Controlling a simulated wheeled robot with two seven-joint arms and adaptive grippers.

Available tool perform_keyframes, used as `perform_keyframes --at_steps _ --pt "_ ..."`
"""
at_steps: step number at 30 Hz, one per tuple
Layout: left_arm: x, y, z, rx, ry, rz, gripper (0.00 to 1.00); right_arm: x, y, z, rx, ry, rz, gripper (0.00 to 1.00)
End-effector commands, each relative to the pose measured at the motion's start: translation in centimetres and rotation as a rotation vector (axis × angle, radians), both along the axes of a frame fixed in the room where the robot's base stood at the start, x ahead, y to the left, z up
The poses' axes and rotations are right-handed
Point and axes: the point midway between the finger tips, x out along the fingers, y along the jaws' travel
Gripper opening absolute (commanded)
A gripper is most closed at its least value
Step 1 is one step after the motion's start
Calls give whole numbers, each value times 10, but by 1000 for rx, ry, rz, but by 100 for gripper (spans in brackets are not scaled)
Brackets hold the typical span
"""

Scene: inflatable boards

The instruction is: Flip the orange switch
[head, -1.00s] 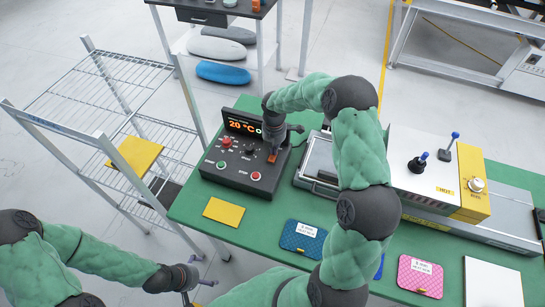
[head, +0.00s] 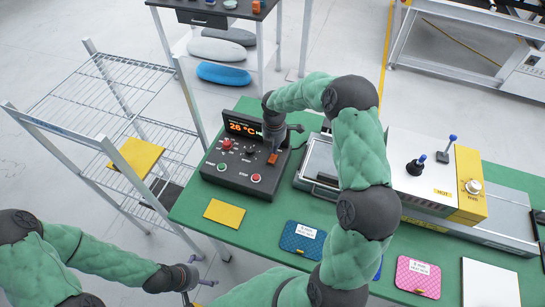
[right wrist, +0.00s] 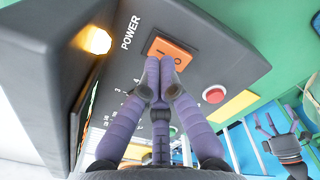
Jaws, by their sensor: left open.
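The orange switch (head: 272,158) sits at the right side of a dark control box (head: 237,182) on the green table. In the right wrist view, the orange switch (right wrist: 170,52) shows I and O marks beside the word POWER. My right gripper (right wrist: 160,72) has its purple fingers closed together, with the tips at the switch's lower edge; I cannot tell whether they touch it. In the head view, my right gripper (head: 275,144) is over the switch and partly hides it. My left gripper (head: 206,272) is open and empty, low in front of the table.
The box's display (head: 243,127) reads 26 °C, and a round lamp (right wrist: 97,40) glows. A red button (head: 256,178) is near the switch. Yellow (head: 224,213), blue (head: 303,238) and pink (head: 418,277) pieces lie along the table front. A press machine (head: 440,190) stands right.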

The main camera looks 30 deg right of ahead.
Motion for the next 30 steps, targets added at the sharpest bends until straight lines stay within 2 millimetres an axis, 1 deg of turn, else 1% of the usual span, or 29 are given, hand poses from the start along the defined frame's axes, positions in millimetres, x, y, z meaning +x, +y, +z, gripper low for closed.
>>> perform_keyframes --at_steps 1,18,21,30 --pt "0 0 5 0 0 0 100 0 0 6 0 0 0 0" --pt "0 0 33 0 0 0 100 0 0 45 -1 -1 0 0" --pt "0 0 35 0 0 0 100 0 0 48 -1 -1 0 0" --pt "0 0 34 0 0 0 100 0 0 47 0 0 0 0"
